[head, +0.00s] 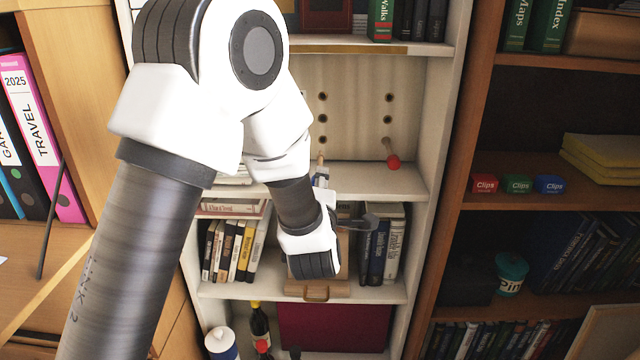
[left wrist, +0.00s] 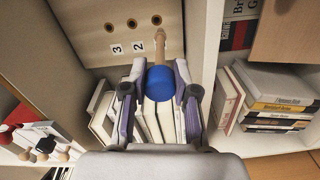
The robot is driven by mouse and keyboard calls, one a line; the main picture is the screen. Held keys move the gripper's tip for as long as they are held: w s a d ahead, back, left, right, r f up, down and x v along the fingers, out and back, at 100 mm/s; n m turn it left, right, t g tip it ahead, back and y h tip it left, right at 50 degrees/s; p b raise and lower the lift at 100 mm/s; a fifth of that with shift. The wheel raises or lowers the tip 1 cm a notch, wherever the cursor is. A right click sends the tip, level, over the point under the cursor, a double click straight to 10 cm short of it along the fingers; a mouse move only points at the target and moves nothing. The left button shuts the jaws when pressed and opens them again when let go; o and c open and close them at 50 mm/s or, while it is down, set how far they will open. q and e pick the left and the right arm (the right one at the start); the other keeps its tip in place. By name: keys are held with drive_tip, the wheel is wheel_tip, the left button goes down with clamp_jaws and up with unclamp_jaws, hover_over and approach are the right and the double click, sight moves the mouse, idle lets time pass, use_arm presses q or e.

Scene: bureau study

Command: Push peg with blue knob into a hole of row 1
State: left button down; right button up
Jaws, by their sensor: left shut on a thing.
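The peg with the blue knob (left wrist: 160,82) is between the two fingers of my left gripper (left wrist: 159,90), which is shut on the knob. Its pale wooden shaft (left wrist: 161,43) points away from me at the holed panel (left wrist: 85,22). The shaft's tip appears close to the hole at the end beyond the labels 3 and 2; I cannot tell whether it has entered. In the head view, my left gripper (head: 321,178) is at the middle shelf, below the left column of holes, and the blue knob is mostly hidden. My right gripper is not in view.
A peg with a red knob (head: 393,161) sticks out low in the right column. The middle shelf board (head: 415,180) runs below the panel. Books (head: 235,250) and a wooden drawer front (head: 317,291) are underneath. White cabinet sides (head: 432,120) bound the space.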

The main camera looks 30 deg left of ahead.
sight(323, 156)
use_arm(q)
drive_tip(key=shift+w+a+r, duration=0.1)
drive_tip(key=shift+w+r, duration=0.05)
drive_tip(key=shift+r, duration=0.3)
drive_tip(key=shift+f+p+x, duration=0.1)
drive_tip(key=shift+p+x, duration=0.2)
drive_tip(key=shift+x, duration=0.8)
drive_tip(key=shift+f+p+x, duration=0.15)
drive_tip(key=shift+p+x, duration=0.15)
drive_tip(key=shift+x, duration=0.85)
drive_tip(key=shift+r, duration=0.1)
drive_tip(key=shift+x, duration=2.1)
drive_tip(key=shift+c, duration=1.6)
unclamp_jaws()
